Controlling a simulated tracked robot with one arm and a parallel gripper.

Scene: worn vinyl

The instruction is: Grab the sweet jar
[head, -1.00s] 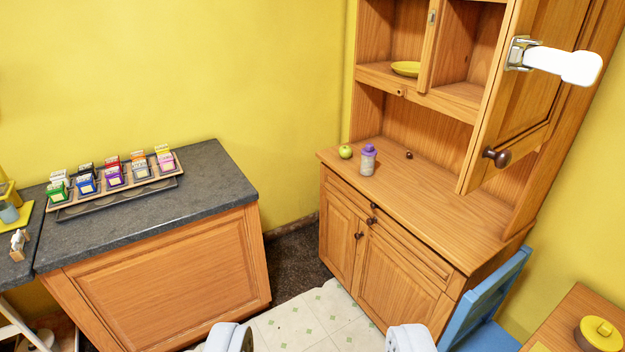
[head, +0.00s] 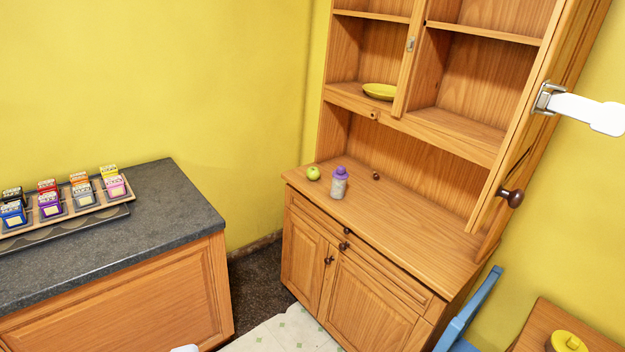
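A small jar with a purple lid and a pale, speckled body (head: 339,187), which looks like the sweet jar, stands upright on the wooden dresser's counter (head: 400,235), near its left end. A green apple (head: 313,173) is just left of it, and a small dark round thing (head: 376,176) lies to its right. Only a white tip of my gripper (head: 185,349) shows at the bottom edge, well short of the dresser and apart from the jar. The rest of my gripper is out of frame, so its opening is hidden.
A dresser door (head: 530,130) with a white latch stands open at the right. A yellow plate (head: 379,91) sits on a shelf. A grey-topped cabinet (head: 150,215) with a rack of small boxes is at left. A blue chair (head: 470,315) is at lower right.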

